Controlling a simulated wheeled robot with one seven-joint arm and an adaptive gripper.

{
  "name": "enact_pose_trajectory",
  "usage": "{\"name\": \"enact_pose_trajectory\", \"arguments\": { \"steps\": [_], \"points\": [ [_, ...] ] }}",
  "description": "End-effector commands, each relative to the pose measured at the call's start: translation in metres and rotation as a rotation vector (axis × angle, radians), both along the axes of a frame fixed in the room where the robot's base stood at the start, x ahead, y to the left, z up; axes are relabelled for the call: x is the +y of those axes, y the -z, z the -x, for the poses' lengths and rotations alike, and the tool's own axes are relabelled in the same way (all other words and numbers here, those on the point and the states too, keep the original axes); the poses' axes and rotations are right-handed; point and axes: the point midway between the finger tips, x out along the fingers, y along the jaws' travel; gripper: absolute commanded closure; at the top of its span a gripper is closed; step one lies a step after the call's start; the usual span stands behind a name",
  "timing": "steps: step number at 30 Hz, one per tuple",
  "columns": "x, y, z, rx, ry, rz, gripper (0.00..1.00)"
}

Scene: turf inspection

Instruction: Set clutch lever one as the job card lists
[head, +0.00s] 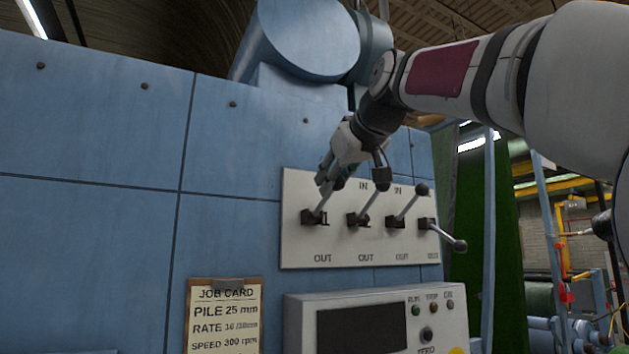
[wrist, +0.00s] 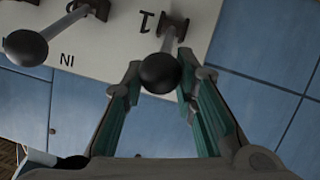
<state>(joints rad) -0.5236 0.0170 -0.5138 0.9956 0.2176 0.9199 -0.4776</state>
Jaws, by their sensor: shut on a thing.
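A pale lever plate (head: 300,250) on the blue machine carries a row of levers marked IN above and OUT below. Lever one (head: 316,215), leftmost, tilts up toward IN; its knob is hidden behind my gripper (head: 328,178) in the head view. In the wrist view, lever one's dark ball knob (wrist: 160,73) sits between the fingers of my gripper (wrist: 161,66), beside a printed 1. My gripper is shut on this knob. The job card (head: 225,318) reads pile 25 mm, a partly unclear rate and speed 300 rpm; its lower part is cut off by the frame edge.
The second lever (head: 381,180) and third lever (head: 421,190) tilt up, close to the right of my gripper. The fourth lever (head: 458,245) points down to the right. A control box (head: 375,320) with a dark screen and buttons juts out below.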

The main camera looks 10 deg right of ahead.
Motion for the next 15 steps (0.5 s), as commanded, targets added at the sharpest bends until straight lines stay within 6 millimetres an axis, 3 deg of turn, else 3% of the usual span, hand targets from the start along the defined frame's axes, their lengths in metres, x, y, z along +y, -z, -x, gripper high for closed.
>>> {"name": "enact_pose_trajectory", "arguments": {
  "steps": [15],
  "points": [
    [-0.0034,-0.0062,0.0063,0.061,0.007,0.022,1.0]
  ]
}}
